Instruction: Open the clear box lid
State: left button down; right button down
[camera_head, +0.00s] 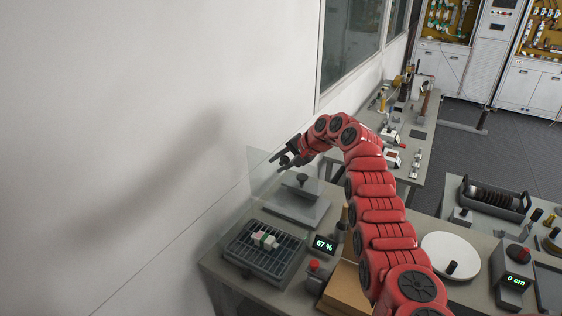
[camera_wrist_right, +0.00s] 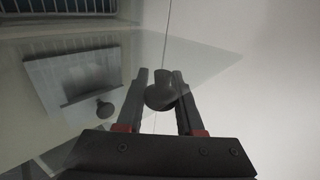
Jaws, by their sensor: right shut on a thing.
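The clear box lid (camera_head: 258,168) is a see-through pane standing steeply tilted near the wall in the head view. It also shows as a pale transparent sheet in the right wrist view (camera_wrist_right: 205,55). My right gripper (camera_head: 284,158) is at the pane's upper part, and its fingers (camera_wrist_right: 160,98) are shut on a dark round lid knob (camera_wrist_right: 161,88). The faint clear box walls are hard to make out around a dark slatted tray (camera_head: 238,257). My left gripper is not in view.
A green-and-white part (camera_head: 265,240) lies on the tray. A grey block with a knob (camera_head: 302,187) stands behind it. A 67 % display (camera_head: 325,244), red button (camera_head: 314,265), brown box (camera_head: 345,290) and white disc (camera_head: 450,246) are nearby. The wall (camera_head: 150,100) is close at left.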

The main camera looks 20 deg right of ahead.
dwell(0.3)
jog(key=c, duration=0.5)
grip_release()
jog(key=shift+f, duration=0.1)
jog(key=shift+c, duration=0.2)
jog(key=shift+s+d+r+b, duration=0.2)
jog(key=shift+d+r+b, duration=0.1)
jog(key=shift+r, duration=0.1)
jog(key=b+v, duration=0.4)
jog(key=v, duration=1.2)
jog(key=shift+s+b, duration=0.15)
jog(key=shift+b, duration=0.2)
jog(key=shift+r, duration=0.15)
